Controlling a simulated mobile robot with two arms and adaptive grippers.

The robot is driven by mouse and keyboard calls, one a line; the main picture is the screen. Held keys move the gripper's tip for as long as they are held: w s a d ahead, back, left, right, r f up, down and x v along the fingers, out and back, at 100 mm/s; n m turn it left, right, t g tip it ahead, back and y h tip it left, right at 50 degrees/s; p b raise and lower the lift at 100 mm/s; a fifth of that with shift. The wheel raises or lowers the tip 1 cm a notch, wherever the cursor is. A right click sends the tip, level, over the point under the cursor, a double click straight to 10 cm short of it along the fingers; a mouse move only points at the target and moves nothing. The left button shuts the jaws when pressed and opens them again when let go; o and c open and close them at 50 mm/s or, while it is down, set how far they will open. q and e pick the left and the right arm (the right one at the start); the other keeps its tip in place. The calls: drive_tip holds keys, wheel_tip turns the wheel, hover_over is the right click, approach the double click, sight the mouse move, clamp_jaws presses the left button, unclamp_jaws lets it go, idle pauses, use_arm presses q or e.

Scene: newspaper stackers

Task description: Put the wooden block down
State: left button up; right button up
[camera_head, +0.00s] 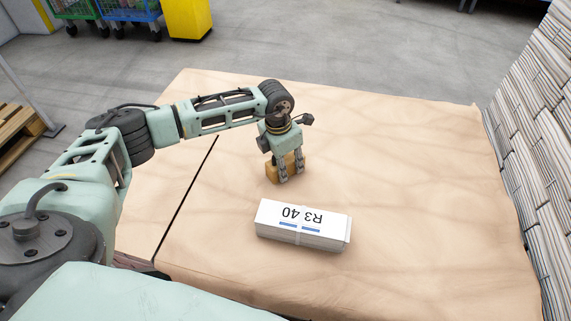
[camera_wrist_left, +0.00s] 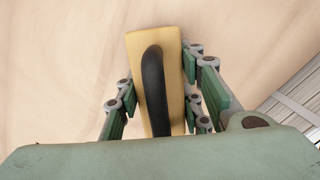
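The wooden block (camera_head: 272,174) is yellowish and stands out beneath my left gripper (camera_head: 291,176), over the brown-covered table (camera_head: 400,140). In the left wrist view the block (camera_wrist_left: 175,58) has a long black handle-like strip (camera_wrist_left: 154,90) along its face. The fingers of my left gripper (camera_wrist_left: 160,95) lie along both long sides of the block, close against it, and appear shut on it. The block's lower end is very near the table surface; I cannot tell if it touches. My right gripper is not in view.
A white bundle labelled R3 40 (camera_head: 302,223) lies on the table, in front of the block. Tall newspaper stacks (camera_head: 535,120) line the right side. A dark seam (camera_head: 186,200) crosses the table at left. The right and back of the table are clear.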

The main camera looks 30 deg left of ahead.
use_arm(q)
clamp_jaws()
drive_tip(key=shift+r, duration=0.1)
